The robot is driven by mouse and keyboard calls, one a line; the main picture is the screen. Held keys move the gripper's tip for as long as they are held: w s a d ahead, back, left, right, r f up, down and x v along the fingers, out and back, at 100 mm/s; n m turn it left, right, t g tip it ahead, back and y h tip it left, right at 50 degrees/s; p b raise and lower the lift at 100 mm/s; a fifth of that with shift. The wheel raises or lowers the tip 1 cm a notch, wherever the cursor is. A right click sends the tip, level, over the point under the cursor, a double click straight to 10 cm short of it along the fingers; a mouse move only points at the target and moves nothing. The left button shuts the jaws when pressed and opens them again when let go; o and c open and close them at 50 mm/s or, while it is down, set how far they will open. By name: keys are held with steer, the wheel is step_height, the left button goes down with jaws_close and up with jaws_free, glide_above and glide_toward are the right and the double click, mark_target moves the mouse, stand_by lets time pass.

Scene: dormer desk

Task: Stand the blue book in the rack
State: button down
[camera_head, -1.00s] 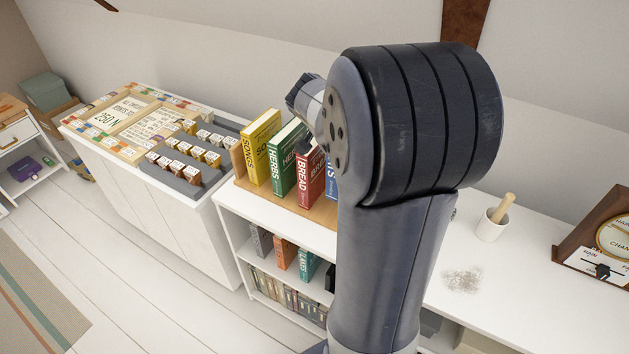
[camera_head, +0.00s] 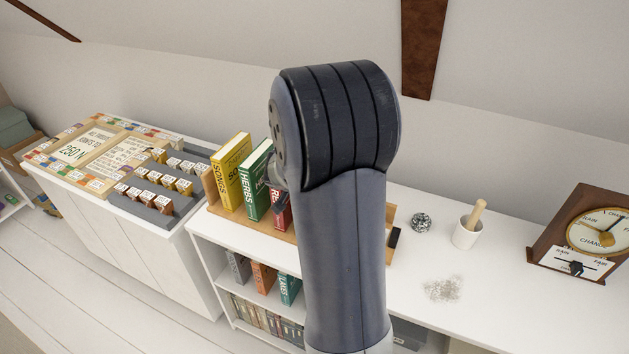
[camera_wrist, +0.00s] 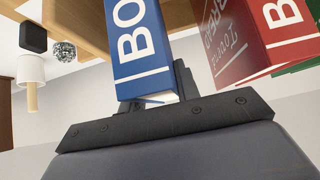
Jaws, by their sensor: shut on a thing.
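The blue book (camera_wrist: 140,45) has white lettering starting "BO" and shows in the wrist view, which looks upside down. My gripper (camera_wrist: 160,93) is shut on it near its lower end in that picture. The red book (camera_wrist: 262,35) is to its right with a gap between. The wooden rack (camera_wrist: 75,20) shows behind the blue book; its contact with the rack is out of frame. In the head view the rack (camera_head: 210,190) holds the yellow book (camera_head: 231,172), green book (camera_head: 257,180) and red book (camera_head: 281,210) upright. My arm hides the blue book and gripper there.
The rack stands on a white shelf unit (camera_head: 440,235). To its right are a black block (camera_head: 394,238), a metallic ball (camera_head: 420,222), a white mortar with pestle (camera_head: 467,232) and a weather dial (camera_head: 595,232). A grey speckled patch (camera_head: 442,289) lies in front.

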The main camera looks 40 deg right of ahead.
steer(key=shift+f, duration=0.1)
steer(key=c, duration=1.1)
jaws_free()
steer(key=shift+o, duration=0.2)
steer(key=b+v, duration=0.2)
steer(key=v, duration=1)
